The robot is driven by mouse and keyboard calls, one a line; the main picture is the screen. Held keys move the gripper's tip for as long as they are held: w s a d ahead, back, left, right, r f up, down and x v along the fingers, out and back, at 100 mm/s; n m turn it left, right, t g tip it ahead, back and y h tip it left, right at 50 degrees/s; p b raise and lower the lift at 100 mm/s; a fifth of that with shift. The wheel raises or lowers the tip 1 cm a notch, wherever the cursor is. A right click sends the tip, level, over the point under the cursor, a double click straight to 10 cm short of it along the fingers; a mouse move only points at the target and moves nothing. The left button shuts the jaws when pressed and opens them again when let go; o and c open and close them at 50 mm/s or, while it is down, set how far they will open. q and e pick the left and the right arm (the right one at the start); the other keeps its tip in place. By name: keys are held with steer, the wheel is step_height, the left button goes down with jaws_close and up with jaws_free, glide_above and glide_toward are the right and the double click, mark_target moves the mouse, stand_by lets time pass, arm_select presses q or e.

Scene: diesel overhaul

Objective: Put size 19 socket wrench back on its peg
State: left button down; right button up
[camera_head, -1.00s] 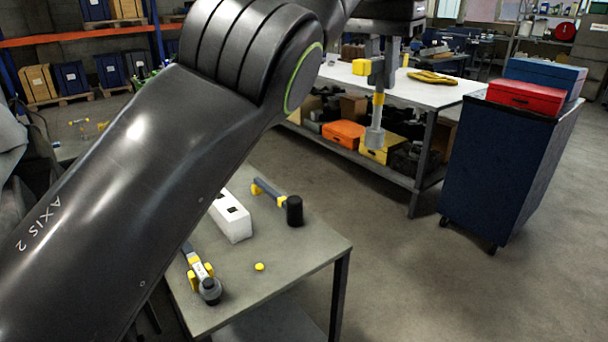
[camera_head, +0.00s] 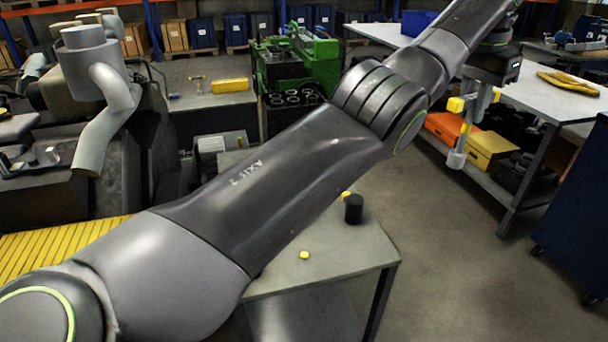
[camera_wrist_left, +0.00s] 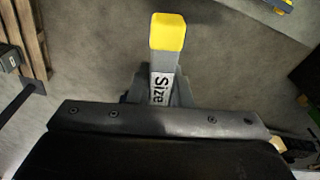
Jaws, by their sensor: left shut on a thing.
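My left gripper (camera_head: 478,100) hangs at the upper right of the head view, shut on a socket wrench (camera_head: 457,158). The wrench is grey with a yellow end and a yellow band, and its grey socket end hangs down below the jaws. In the left wrist view its handle (camera_wrist_left: 162,75) has a yellow cap and a white label reading "Size"; the number is hidden. The peg for the wrench cannot be made out in either view. My right gripper is not in view.
My left arm crosses the head view and hides part of a grey table (camera_head: 340,252) with a black mallet head (camera_head: 354,209) and a yellow knob (camera_head: 304,255). A workbench (camera_head: 550,95) with a yellow item stands at right. A green engine (camera_head: 290,60) is behind.

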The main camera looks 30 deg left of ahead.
arm_select(q)
steer(key=s+a+f+n+p, duration=0.1)
steer(key=a+f+n+p, duration=0.1)
steer(key=a+f+p, duration=1.1)
steer(key=s+a+f+n+p, duration=0.1)
steer(key=s+a+f+p, duration=0.2)
steer(key=s+a, duration=0.4)
steer(key=s+a+f+n+p, duration=0.1)
steer(key=s+a+f+p, duration=0.15)
steer(key=s+a, duration=0.5)
step_height(320, 180, down, 8)
steer(key=s+d, duration=0.1)
steer(key=d, duration=0.1)
steer(key=shift+r, duration=0.25)
steer(key=shift+s+p, duration=0.2)
steer(key=shift+p, duration=0.15)
steer(key=shift+f, duration=0.2)
